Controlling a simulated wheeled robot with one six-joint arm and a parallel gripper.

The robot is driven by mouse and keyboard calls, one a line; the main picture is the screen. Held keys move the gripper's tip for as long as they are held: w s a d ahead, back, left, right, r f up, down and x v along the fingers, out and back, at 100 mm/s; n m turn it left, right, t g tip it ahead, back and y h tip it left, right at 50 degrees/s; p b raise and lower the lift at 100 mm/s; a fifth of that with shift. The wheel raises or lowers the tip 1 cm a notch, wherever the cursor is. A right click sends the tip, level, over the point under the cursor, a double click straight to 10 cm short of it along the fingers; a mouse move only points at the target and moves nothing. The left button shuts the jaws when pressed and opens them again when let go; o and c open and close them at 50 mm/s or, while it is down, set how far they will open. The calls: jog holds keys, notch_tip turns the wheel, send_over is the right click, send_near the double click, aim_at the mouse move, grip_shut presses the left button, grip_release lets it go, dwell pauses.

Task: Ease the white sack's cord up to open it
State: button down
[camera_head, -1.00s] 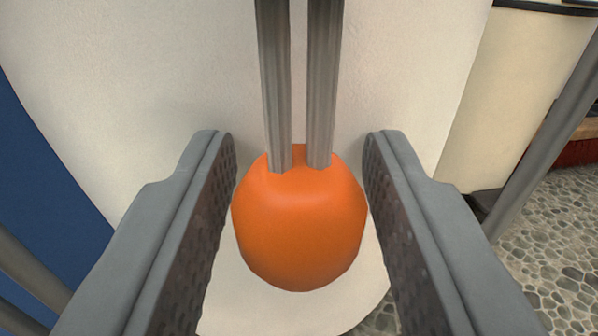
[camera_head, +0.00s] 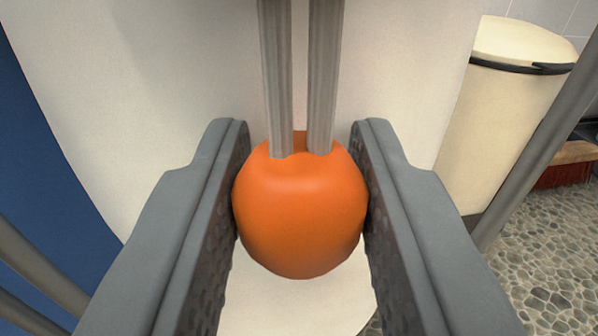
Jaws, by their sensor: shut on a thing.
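The white sack (camera_head: 180,80) fills the middle of the view, and its lower part shows below the jaws. Two grey cord strands (camera_head: 276,75) run down its front into the top of an orange toggle (camera_head: 299,215). My gripper (camera_head: 301,165) has one finger on each side of the toggle, touching it, and is shut on it. The toggle hangs at the cord's lower end as seen here. The sack's mouth is out of view.
A cream bin (camera_head: 505,110) with a dark band stands behind at the right. A grey pole (camera_head: 540,130) slants up at the right edge, and grey bars (camera_head: 35,265) show at lower left. A blue surface (camera_head: 40,190) lies at the left. Pebbled floor (camera_head: 550,240) is at lower right.

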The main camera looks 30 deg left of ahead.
jog(key=shift+w+r, duration=0.1)
jog(key=shift+r, duration=0.25)
jog(key=c, duration=1.1)
grip_release()
jog(key=v, duration=1.7)
jog(key=shift+s, duration=0.25)
